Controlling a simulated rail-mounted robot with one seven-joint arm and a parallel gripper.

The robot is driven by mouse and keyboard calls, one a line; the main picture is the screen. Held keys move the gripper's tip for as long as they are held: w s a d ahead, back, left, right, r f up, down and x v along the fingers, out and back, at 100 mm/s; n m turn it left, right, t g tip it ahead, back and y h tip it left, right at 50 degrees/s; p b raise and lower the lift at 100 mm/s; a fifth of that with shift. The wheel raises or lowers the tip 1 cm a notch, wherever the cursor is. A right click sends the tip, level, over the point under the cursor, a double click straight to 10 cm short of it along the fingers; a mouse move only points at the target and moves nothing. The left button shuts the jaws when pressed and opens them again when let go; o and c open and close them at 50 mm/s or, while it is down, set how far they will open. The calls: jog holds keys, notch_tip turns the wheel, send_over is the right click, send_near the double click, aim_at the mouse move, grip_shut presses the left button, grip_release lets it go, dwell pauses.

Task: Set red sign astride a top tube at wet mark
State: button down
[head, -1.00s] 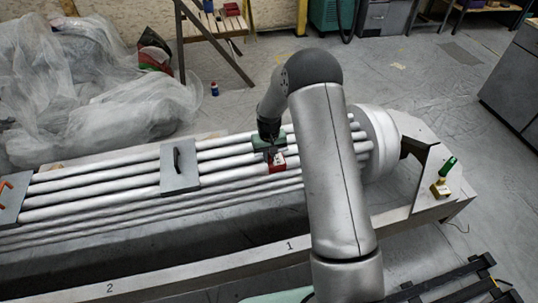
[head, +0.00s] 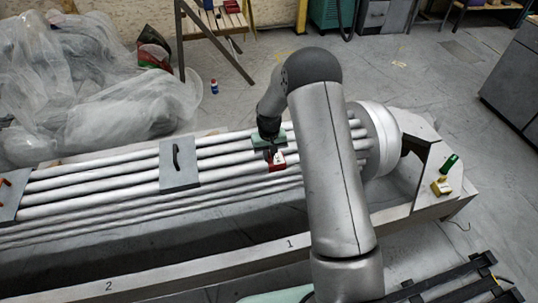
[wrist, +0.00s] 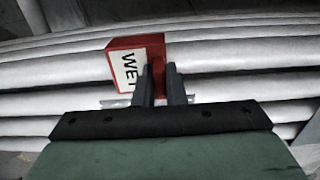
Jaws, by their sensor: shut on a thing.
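The red sign (head: 277,162) is at the silver tubes, right of the grey plate. In the wrist view the red sign (wrist: 155,42) has a white face lettered "WE", with the rest behind a finger. My gripper (wrist: 160,82) is shut on the sign, its two dark fingers close together at its near edge. In the head view my gripper (head: 268,149) points down over the tubes (head: 90,187). I cannot tell whether the sign touches or straddles a tube. I cannot make out a wet mark.
A grey plate with a black handle (head: 180,165) lies across the tubes to the left. A green piece (head: 450,163) and a brass-coloured block (head: 441,187) are on the right end of the frame. Crumpled clear sheeting (head: 90,90) covers the floor at left.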

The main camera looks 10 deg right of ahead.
dwell(0.3)
jog(key=c, duration=1.4)
grip_release()
jog(key=shift+r, duration=0.1)
notch_tip(320, 180, up, 16)
jog(key=p, duration=0.2)
jog(key=s+r+p, duration=0.4)
jog(key=s+r, duration=0.4)
jog(key=r, duration=0.3)
jog(key=s+r+p, duration=0.4)
jog(key=s+r, duration=0.1)
jog(key=s, duration=0.8)
jog(key=s+d+r+p, duration=0.1)
jog(key=s+r+p, duration=0.3)
jog(key=s, duration=0.9)
notch_tip(320, 180, up, 3)
jog(key=shift+s+d+f, duration=0.15)
jog(key=shift+f, duration=0.05)
